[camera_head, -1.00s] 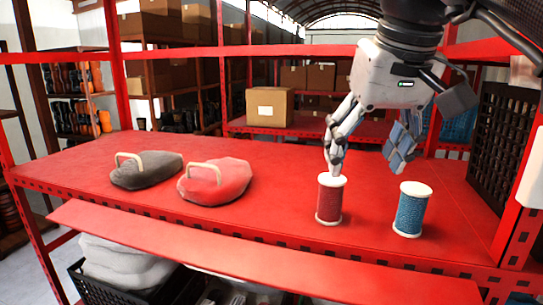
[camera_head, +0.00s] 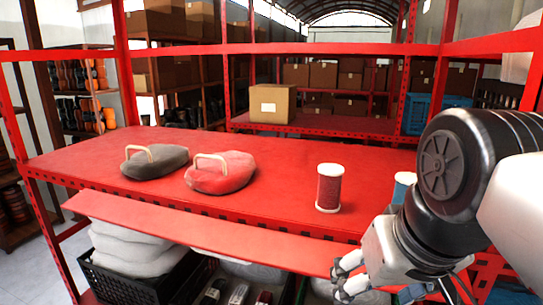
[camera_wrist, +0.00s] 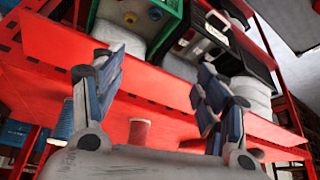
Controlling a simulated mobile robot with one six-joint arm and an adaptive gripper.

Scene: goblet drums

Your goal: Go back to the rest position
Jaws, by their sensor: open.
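My gripper (camera_head: 378,288) is low at the right of the head view, in front of the red shelf's front edge. Its fingers are spread and nothing is between them; in the wrist view the fingers (camera_wrist: 160,85) also stand apart. A red thread spool (camera_head: 329,187) stands upright on the red shelf board (camera_head: 265,160), apart from my gripper. A blue spool (camera_head: 403,186) is mostly hidden behind my arm. The wrist view shows the red spool (camera_wrist: 140,133) between the fingers' bases and the blue spool (camera_wrist: 63,120) at left.
A grey weight bag (camera_head: 155,162) and a red one (camera_head: 220,175) with handles lie left on the shelf. A cardboard box (camera_head: 271,104) stands behind. Below the front edge are a black crate (camera_head: 130,285) and white sacks (camera_head: 125,240).

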